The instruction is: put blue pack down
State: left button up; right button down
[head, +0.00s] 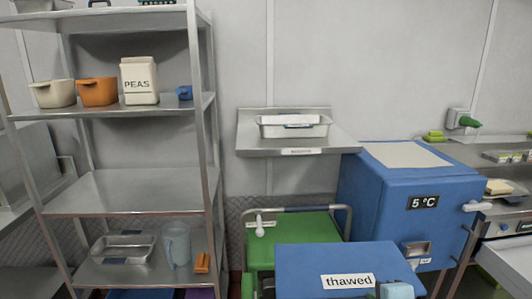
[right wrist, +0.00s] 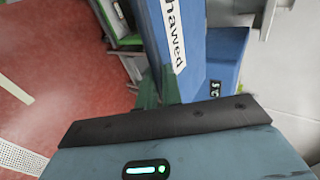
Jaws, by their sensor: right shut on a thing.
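The blue pack (head: 305,262), a flat blue piece with a white "thawed" label, is at the bottom centre of the head view, in front of the green cart (head: 290,238). My right gripper (head: 396,290) is at its lower right corner, only partly in view. In the right wrist view, the dark green fingers (right wrist: 159,86) are shut on the near end of the blue pack (right wrist: 150,30). The pack's underside is hidden, and I cannot tell whether it touches the cart. My left gripper is not in view.
A blue cabinet (head: 375,195) reading "5 °C" stands right of the cart. A wall shelf (head: 250,139) holds a metal tray (head: 268,130). The steel rack (head: 120,190) at left has a bare middle shelf; its other shelves hold containers.

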jog(key=shift+r, duration=0.15)
jog(key=shift+s+f, duration=0.15)
jog(key=shift+f, duration=0.1)
jog(key=s+f, duration=1)
jog(key=f, duration=0.1)
jog(key=shift+d, duration=0.1)
